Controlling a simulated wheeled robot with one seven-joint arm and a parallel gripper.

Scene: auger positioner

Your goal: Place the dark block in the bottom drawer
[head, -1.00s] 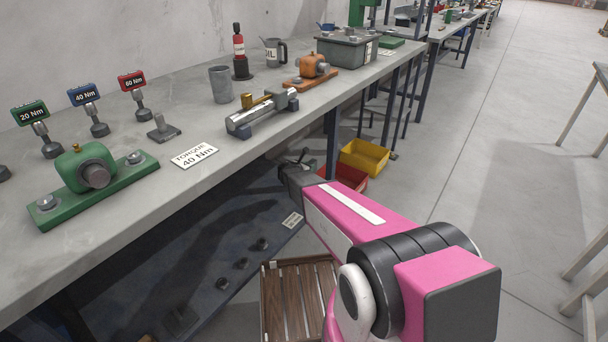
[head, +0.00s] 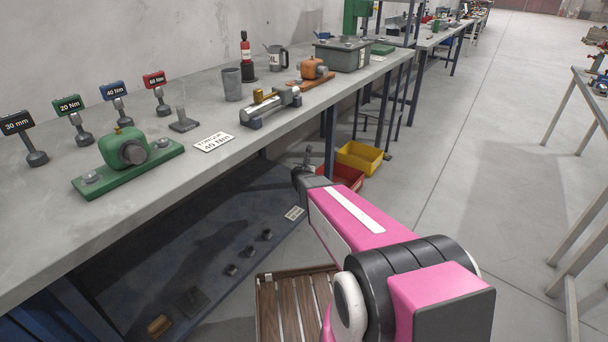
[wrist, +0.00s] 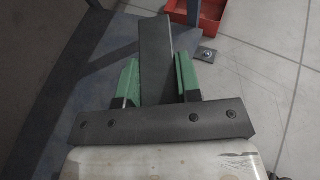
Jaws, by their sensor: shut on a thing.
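My gripper (wrist: 156,60) has two green fingers on either side of a long dark block (wrist: 155,32) and is shut on it. The block points away from the wrist, and its near end is hidden behind the gripper's dark crossbar. In the head view my gripper (head: 305,172) is small and dark, beside the bench's front edge and over the floor side. The block is hard to tell from the gripper there. No open drawer is plain in view. A blue panel (head: 45,318) shows under the bench at lower left, but I cannot tell whether it holds drawers.
The grey bench (head: 60,232) carries a green fixture (head: 128,150), torque signs and tools. A low shelf (head: 215,225) holds small dark parts. A red bin (head: 342,178), a yellow bin (head: 360,156) and a wooden slatted crate (head: 290,300) stand low. Open floor lies right.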

